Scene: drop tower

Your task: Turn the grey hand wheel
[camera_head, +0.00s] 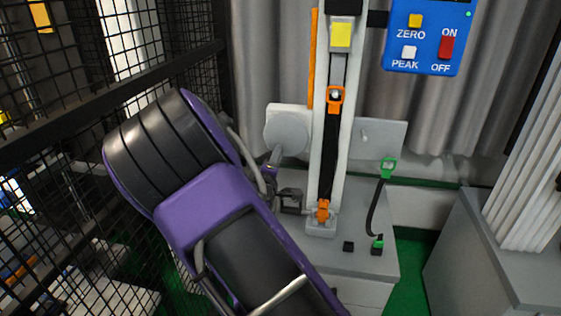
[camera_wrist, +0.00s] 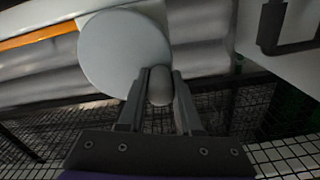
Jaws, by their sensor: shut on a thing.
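The grey hand wheel (camera_head: 288,126) is a pale flat disc on the left side of the upright tower (camera_head: 330,150). It also fills the upper middle of the wrist view (camera_wrist: 118,48). Its rounded grey handle (camera_wrist: 160,86) sticks out near the disc's lower right edge in the wrist view. My gripper (camera_wrist: 158,92) is shut on this handle, with one finger on each side of it. In the head view my gripper (camera_head: 270,168) is at the wheel's lower left, and my purple arm hides part of the area below.
A black mesh fence (camera_head: 90,90) stands close on the left. A blue control box (camera_head: 428,38) hangs at upper right. A black cable with a green end (camera_head: 388,168) rises from the grey bench (camera_head: 350,262). A grey cabinet (camera_head: 475,265) stands at right.

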